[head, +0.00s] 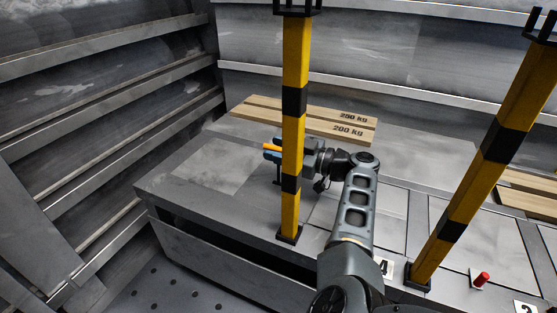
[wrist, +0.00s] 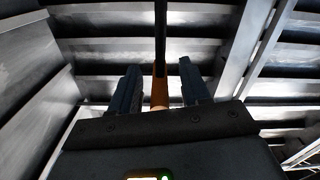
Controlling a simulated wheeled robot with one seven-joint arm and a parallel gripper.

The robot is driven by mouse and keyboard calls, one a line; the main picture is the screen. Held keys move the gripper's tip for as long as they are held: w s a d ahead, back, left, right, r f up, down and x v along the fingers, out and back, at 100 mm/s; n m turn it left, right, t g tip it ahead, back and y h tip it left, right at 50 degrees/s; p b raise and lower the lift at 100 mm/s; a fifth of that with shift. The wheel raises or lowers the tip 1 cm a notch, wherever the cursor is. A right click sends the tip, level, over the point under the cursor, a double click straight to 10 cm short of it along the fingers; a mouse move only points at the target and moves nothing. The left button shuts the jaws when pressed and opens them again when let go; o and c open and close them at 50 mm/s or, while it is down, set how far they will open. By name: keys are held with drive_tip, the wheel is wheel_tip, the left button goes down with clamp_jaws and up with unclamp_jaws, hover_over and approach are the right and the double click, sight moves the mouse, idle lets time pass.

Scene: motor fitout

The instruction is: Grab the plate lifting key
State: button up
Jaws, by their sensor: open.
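My gripper (head: 271,151) is at the end of my arm, over the grey deck and partly behind a yellow and black post. Its two fingers also show in the wrist view (wrist: 156,80), spread apart. Between them is an orange piece (wrist: 160,93) with a dark bar (wrist: 160,38) beyond it; this looks like the plate lifting key. The orange piece also shows at the fingers in the head view (head: 271,147). There is a visible gap on each side of it in the wrist view.
Yellow and black posts (head: 294,135) (head: 487,165) stand on the deck (head: 205,166). Wooden boards marked 250 kg and 200 kg (head: 310,118) lie behind my gripper. A small red peg (head: 481,279) stands at lower right. Ribbed metal walls close the left and back.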

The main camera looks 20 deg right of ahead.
clamp_jaws()
idle(0.4)
